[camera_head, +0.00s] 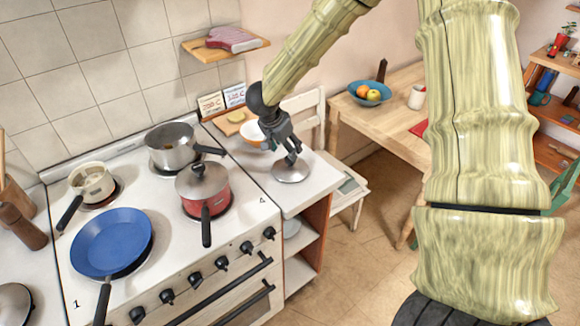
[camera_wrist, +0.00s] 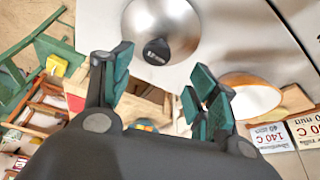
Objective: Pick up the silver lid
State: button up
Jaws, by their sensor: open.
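The silver lid (camera_head: 291,174) lies flat on the white counter to the right of the stove. It also shows in the wrist view (camera_wrist: 178,20), at the top middle, with its black knob (camera_wrist: 157,51) toward the fingers. My gripper (camera_head: 287,148) is just above the lid, pointing down. In the wrist view my gripper (camera_wrist: 160,75) is open, with the fingers apart and nothing between them. The knob appears just beyond the gap between the fingertips. Whether a finger touches it, I cannot tell.
A white and orange bowl (camera_head: 251,133) stands close behind my gripper, near a cutting board (camera_head: 233,123) and cards (camera_head: 210,103). A lidded red pot (camera_head: 205,201), a grey pot (camera_head: 172,149) and a blue pan (camera_head: 110,242) are on the stove. The counter's right edge is near the lid.

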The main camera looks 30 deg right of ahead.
aim_at(289, 159)
jog(key=shift+s+d+f, duration=0.25)
jog(key=shift+f, duration=0.1)
jog(key=f, duration=0.2)
jog(key=f+p, duration=0.1)
jog(key=shift+w+d+f+p, duration=0.15)
jog(key=shift+d+f+p, duration=0.05)
jog(key=shift+f+p, duration=0.15)
jog(key=shift+d+f, duration=0.25)
jog(key=shift+f, duration=0.15)
jog(key=c, duration=1.2)
